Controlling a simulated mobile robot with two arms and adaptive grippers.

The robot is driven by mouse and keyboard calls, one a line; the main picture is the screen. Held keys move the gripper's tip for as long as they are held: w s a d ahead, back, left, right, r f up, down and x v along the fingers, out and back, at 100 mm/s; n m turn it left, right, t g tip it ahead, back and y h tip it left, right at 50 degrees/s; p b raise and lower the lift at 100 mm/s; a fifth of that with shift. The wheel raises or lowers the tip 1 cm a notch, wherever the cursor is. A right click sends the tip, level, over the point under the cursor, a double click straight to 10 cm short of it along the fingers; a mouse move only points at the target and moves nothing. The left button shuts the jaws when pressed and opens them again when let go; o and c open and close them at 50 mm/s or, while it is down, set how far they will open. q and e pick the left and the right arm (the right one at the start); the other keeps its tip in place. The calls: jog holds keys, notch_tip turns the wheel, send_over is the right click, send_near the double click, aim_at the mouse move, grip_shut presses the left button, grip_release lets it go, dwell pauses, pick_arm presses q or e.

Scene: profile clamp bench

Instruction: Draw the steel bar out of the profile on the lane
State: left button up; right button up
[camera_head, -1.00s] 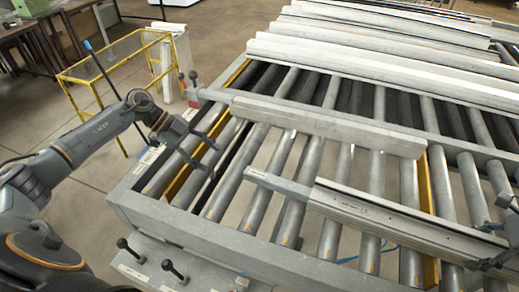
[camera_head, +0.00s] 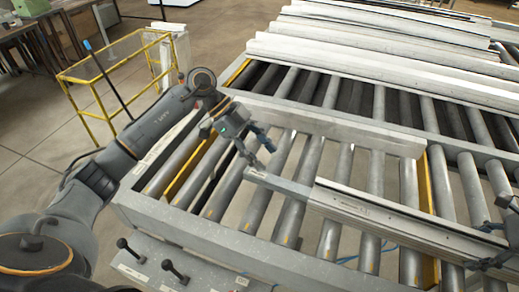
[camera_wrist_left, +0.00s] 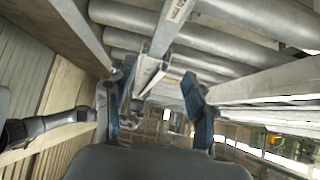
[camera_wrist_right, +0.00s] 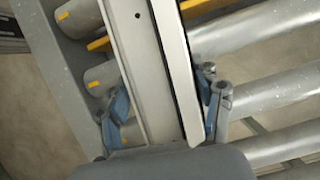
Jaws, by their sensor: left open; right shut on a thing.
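The profile (camera_head: 400,222) is a long light-grey aluminium channel lying across the rollers of the lane. The steel bar (camera_head: 278,184) sticks out of its left end as a narrower grey piece. My left gripper (camera_head: 264,158) is open at the bar's free end; in the left wrist view its blue fingers (camera_wrist_left: 157,105) stand on either side of the bar (camera_wrist_left: 148,75). Whether they touch it I cannot tell. My right gripper (camera_head: 493,244) is shut on the profile near the right edge; its fingers clasp the profile (camera_wrist_right: 160,75) in the right wrist view.
The roller lane (camera_head: 250,245) has a grey frame and gaps between rollers. A grey beam (camera_head: 330,127) lies across behind the profile. Several long profiles (camera_head: 380,62) lie stacked beyond. Black-knobbed levers (camera_head: 172,268) stand at the front. A yellow rail frame (camera_head: 95,95) stands at left.

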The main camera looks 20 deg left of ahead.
aim_at(291, 186)
pick_arm(q)
jog(key=x, duration=1.1)
jog(key=shift+c, duration=0.4)
grip_shut()
